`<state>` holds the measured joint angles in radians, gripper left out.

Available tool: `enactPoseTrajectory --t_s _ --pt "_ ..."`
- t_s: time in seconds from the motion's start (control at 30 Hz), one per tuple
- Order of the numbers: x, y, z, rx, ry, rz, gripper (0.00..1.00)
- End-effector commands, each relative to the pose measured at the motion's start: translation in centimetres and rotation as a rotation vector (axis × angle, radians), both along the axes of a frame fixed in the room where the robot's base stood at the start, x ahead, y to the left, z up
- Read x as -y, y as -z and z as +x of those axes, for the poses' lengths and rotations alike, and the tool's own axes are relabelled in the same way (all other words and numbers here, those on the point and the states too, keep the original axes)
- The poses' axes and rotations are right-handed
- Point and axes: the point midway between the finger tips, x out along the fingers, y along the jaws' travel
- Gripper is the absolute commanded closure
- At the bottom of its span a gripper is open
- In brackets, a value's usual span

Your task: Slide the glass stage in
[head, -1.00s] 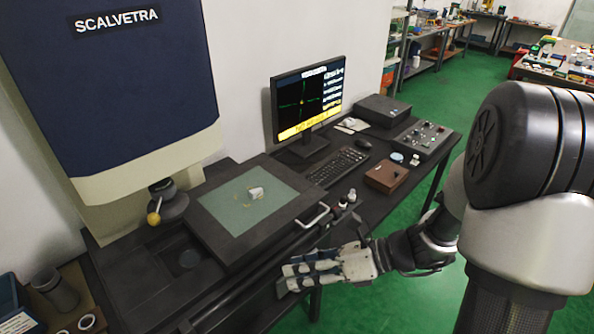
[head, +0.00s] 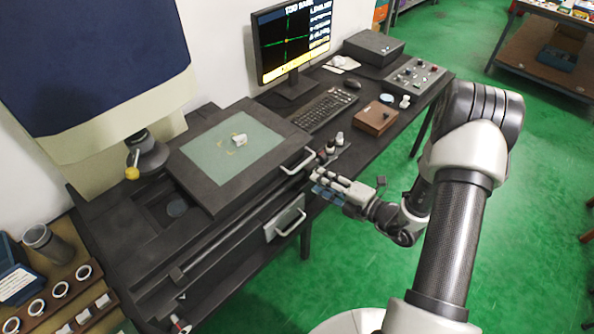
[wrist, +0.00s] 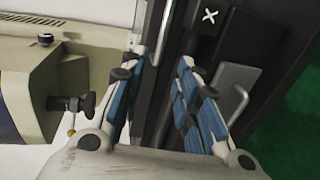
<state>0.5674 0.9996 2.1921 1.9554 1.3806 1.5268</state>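The glass stage is a pale green glass plate (head: 225,158) in a thick dark frame (head: 190,180), right of the lens column (head: 148,152). A small white ring-like part (head: 239,139) sits on the glass. A metal bar handle (head: 298,162) is at the frame's right end. My gripper (head: 318,182) is just right of and below that handle in the head view, apart from it as far as I can tell. In the wrist view my gripper (wrist: 163,65) has its blue-padded fingers spread with nothing between them.
A pale panel with a second handle (head: 290,228) is on the bench front, below my gripper. A keyboard (head: 325,108), monitor (head: 292,40) and brown box (head: 376,117) are farther back. Rings lie in a tray (head: 60,290) at lower left.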

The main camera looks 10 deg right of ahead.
Motion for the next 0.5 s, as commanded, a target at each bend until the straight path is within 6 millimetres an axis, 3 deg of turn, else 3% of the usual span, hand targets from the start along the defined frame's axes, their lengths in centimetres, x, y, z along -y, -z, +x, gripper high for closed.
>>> enactPoseTrajectory --t_s 0.3,0.5 --pt "-4.1 1.6 5.4 0.001 -0.005 -0.002 0.70" --pt "-5.6 2.1 7.6 0.001 -0.002 -0.001 0.70"
